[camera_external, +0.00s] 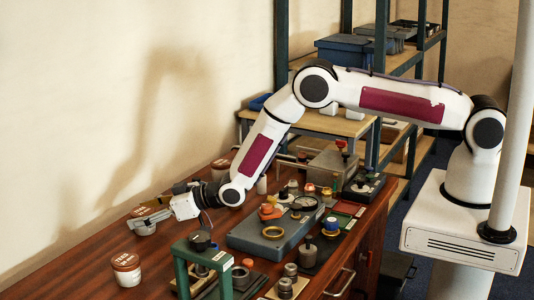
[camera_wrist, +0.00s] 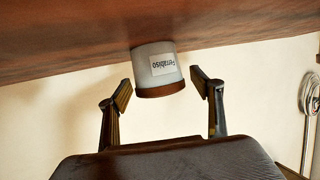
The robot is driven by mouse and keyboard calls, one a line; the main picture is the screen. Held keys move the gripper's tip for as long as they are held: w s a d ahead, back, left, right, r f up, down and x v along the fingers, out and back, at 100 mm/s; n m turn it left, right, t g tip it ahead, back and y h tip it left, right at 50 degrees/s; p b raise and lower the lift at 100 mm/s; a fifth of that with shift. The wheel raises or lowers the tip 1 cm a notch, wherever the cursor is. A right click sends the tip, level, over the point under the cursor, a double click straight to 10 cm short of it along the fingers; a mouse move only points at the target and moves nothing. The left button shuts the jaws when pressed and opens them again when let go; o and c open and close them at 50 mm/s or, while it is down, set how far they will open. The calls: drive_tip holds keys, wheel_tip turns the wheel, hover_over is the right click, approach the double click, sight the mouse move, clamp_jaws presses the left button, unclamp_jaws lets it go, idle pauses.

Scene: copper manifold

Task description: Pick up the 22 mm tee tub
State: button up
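A white tub with a red-brown lid (camera_external: 126,268) stands upright near the front left of the bench; its lid lettering looks like "TEES 22 mm", though small. My gripper (camera_external: 145,224) is farther back, low over the bench by the wall, pointing left. A second brown-lidded tub (camera_external: 146,210) is partly hidden behind it. In the wrist view my gripper (camera_wrist: 163,88) is open, with a pale tub (camera_wrist: 153,62) bearing an upside-down label between and beyond the fingertips. I see no finger contact. That tub appears to be the one by the wall, not the front one.
Another brown-lidded tub (camera_external: 220,166) stands farther back along the wall. A grey tray (camera_external: 252,236) with several fittings, a green stand (camera_external: 202,250) and small metal parts crowd the bench to the right. Bare wood lies between the front tub and my gripper.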

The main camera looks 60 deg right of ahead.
sight(142, 211)
drive_tip(key=shift+r, duration=0.1)
drive_tip(key=c, duration=1.3)
drive_tip(key=shift+r, duration=0.15)
drive_tip(key=shift+r, duration=4.85)
